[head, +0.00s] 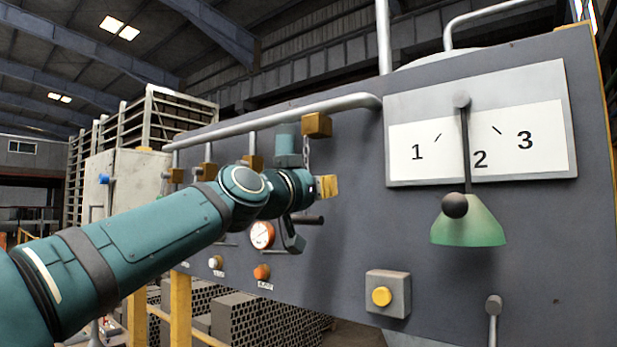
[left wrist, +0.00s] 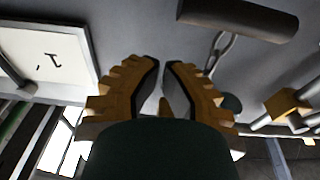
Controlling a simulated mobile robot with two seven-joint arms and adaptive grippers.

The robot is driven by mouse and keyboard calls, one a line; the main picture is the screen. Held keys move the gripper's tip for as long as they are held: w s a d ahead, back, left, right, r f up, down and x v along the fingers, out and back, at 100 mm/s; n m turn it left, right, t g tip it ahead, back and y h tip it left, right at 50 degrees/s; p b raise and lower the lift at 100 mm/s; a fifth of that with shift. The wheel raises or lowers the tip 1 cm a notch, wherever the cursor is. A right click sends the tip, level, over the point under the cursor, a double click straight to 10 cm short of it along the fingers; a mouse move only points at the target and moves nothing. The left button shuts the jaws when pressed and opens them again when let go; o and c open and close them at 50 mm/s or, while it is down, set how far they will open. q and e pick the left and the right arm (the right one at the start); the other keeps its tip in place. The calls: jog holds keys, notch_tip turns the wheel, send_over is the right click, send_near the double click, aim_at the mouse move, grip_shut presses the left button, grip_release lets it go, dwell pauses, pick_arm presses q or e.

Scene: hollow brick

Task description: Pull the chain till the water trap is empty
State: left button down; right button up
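A metal chain (head: 306,150) hangs beside the front panel below a brown block, partly hidden by my left gripper. A dark bar handle (head: 307,220) shows below the gripper. In the left wrist view the chain (left wrist: 218,50) runs to the dark handle (left wrist: 238,18), to the right of my fingers and apart from them. A teal cylinder (head: 287,145), perhaps the water trap, stands behind my wrist; its water level cannot be seen. My left gripper (head: 327,187) also shows in the left wrist view (left wrist: 163,64), its brown ridged fingers apart with nothing between them. My right gripper is not in view.
A grey panel (head: 345,255) fills the right side.

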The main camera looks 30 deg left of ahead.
pick_arm(q)
jog(key=f, duration=0.1)
jog(key=f+b, duration=0.1)
jog(key=f, duration=0.1)
jog(key=shift+s+a, duration=0.1)
jog(key=shift+s, duration=0.25)
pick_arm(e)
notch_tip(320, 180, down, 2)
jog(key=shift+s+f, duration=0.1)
pick_arm(q)
notch_tip(320, 180, down, 5)
jog(key=b, duration=0.5)
jog(key=shift+r, duration=0.1)
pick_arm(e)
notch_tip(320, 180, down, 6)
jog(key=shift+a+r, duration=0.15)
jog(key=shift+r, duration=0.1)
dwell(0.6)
pick_arm(q)
jog(key=s+f, duration=0.1)
jog(key=s, duration=1.1)
jog(key=shift+a+f, duration=0.3)
jog(key=shift+a, duration=0.1)
